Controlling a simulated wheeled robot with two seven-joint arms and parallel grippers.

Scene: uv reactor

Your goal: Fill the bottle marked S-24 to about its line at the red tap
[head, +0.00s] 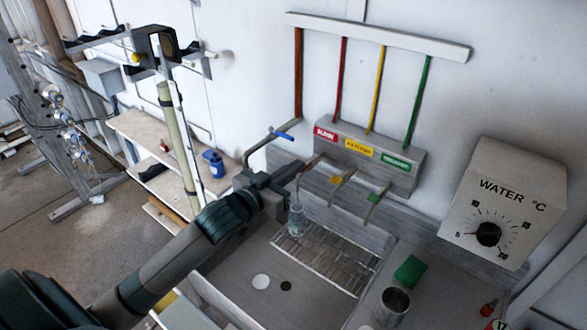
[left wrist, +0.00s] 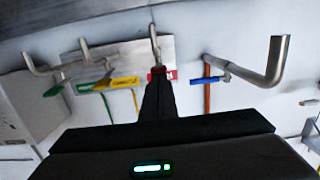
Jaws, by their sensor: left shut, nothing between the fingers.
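A small clear bottle (head: 296,219) stands upright on the slatted drain grate, below the red tap (head: 312,161). Its mark, line and water level are too small to read. My left gripper (head: 296,171) is shut and empty at the red tap, above the bottle. In the left wrist view the shut fingers (left wrist: 157,78) point at the red label (left wrist: 168,75) and overlap the tap behind them. I cannot tell whether they touch its lever, which is hidden. My right gripper is not in view.
A yellow tap (head: 337,179) and a green tap (head: 374,197) stand to the right, a blue-handled spout (head: 283,135) to the left. A metal cup (head: 394,305), a green sponge (head: 410,271) and the water dial box (head: 500,203) are at the right. The grate (head: 335,262) is otherwise clear.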

